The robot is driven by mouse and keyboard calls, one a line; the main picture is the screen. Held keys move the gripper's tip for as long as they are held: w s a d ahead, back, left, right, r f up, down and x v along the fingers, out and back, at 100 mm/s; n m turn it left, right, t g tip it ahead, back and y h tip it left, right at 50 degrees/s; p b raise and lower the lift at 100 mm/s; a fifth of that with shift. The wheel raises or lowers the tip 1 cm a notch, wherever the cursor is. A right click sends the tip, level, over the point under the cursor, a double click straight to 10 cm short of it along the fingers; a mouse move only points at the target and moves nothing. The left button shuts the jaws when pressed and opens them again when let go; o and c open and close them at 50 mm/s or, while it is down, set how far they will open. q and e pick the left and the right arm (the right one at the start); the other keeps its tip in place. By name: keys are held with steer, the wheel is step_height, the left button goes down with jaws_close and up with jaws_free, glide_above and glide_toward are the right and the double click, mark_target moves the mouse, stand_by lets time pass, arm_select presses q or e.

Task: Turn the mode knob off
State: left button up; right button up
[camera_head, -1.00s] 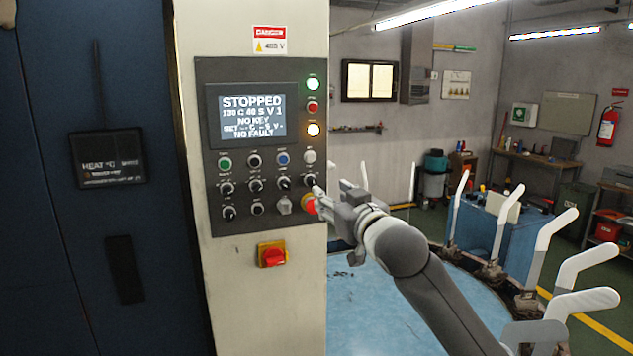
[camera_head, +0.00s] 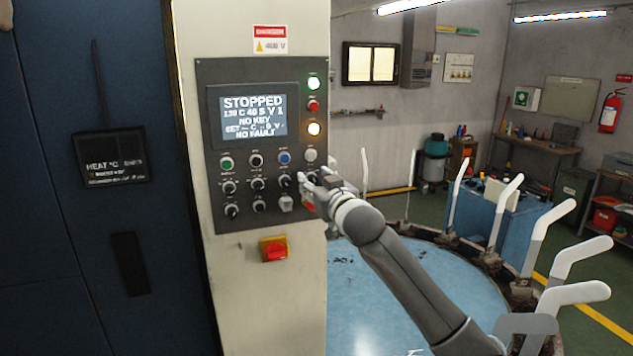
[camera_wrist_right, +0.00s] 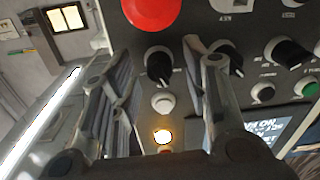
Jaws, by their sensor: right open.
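The grey control panel (camera_head: 208,140) is on the front of a pale cabinet and carries rows of black knobs and buttons. Its labels are too small to tell which knob is the mode knob. My right gripper (camera_head: 306,186) is at the panel's right edge, over the right end of the knob rows. In the right wrist view my right gripper (camera_wrist_right: 161,52) is open, with one finger on each side of a black knob (camera_wrist_right: 157,66) with a pale pointer line. I cannot tell whether the fingers touch it. My left gripper is not in view.
The red stop button (camera_wrist_right: 151,10) is close beside the fingers, and another black knob (camera_wrist_right: 230,62) is just right of them. The screen (camera_head: 252,116) reads STOPPED, NO KEY, NO FAULT. A red rotary switch (camera_head: 274,250) is lower down. A blue round table (camera_head: 400,290) is below my arm.

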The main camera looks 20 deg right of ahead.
steer(key=shift+c, duration=0.3)
jaws_close()
steer(key=shift+f+m+b, duration=0.1)
steer(key=shift+m+b, duration=0.4)
steer(key=shift+m, duration=0.3)
steer(key=shift+m+b, duration=0.3)
steer(key=shift+m, duration=1.1)
steer(key=shift+r, duration=0.2)
steer(key=shift+o, duration=0.3)
jaws_free()
steer(key=shift+f, duration=0.1)
steer(key=shift+s, duration=0.1)
